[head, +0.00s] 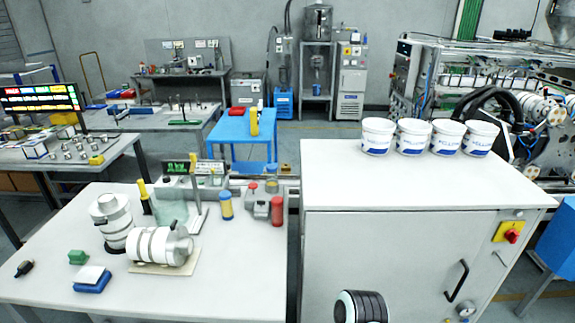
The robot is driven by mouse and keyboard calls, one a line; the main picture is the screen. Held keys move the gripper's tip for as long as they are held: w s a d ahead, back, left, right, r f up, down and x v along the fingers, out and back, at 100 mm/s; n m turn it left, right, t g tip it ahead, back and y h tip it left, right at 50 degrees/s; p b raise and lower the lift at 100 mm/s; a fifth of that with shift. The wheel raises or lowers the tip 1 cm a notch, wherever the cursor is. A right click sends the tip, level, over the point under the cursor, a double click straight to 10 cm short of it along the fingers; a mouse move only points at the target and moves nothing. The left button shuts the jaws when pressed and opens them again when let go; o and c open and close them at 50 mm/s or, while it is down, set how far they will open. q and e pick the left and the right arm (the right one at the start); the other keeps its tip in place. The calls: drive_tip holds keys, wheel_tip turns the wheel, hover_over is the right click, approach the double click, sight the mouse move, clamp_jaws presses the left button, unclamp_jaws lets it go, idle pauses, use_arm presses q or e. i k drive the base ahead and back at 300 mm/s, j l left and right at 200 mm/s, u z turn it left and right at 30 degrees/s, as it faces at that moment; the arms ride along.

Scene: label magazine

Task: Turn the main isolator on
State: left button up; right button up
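The main isolator is a red rotary knob (511,236) on a yellow plate (508,231). It sits on the front of the white cabinet (380,240), near its upper right corner in the head view. The knob is small here, and I cannot tell which position it points to. Nothing covers it. Neither of my grippers shows in this view.
A black bar handle (456,281) sticks out of the cabinet front, left of and below the knob. Several white tubs (378,136) stand along the cabinet top's back edge. A white table (240,270) with cylinders and small parts stands left. A blue box (558,242) is at the right edge.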

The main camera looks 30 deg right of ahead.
sight(512, 235)
drive_tip(key=k+l, duration=0.15)
drive_tip(key=l, duration=0.25)
drive_tip(key=k+l+z, duration=0.1)
drive_tip(key=l, duration=0.35)
drive_tip(key=k+l, duration=0.2)
drive_tip(key=l, duration=0.2)
drive_tip(key=k+l+z, duration=0.1)
drive_tip(key=l, duration=0.35)
drive_tip(key=k+l, duration=0.15)
drive_tip(key=l, duration=0.3)
drive_tip(key=k+l+z, duration=0.1)
drive_tip(key=l, duration=0.3)
drive_tip(key=k+l+z, duration=0.1)
drive_tip(key=l, duration=0.35)
drive_tip(key=k+l, duration=0.15)
drive_tip(key=l, duration=0.35)
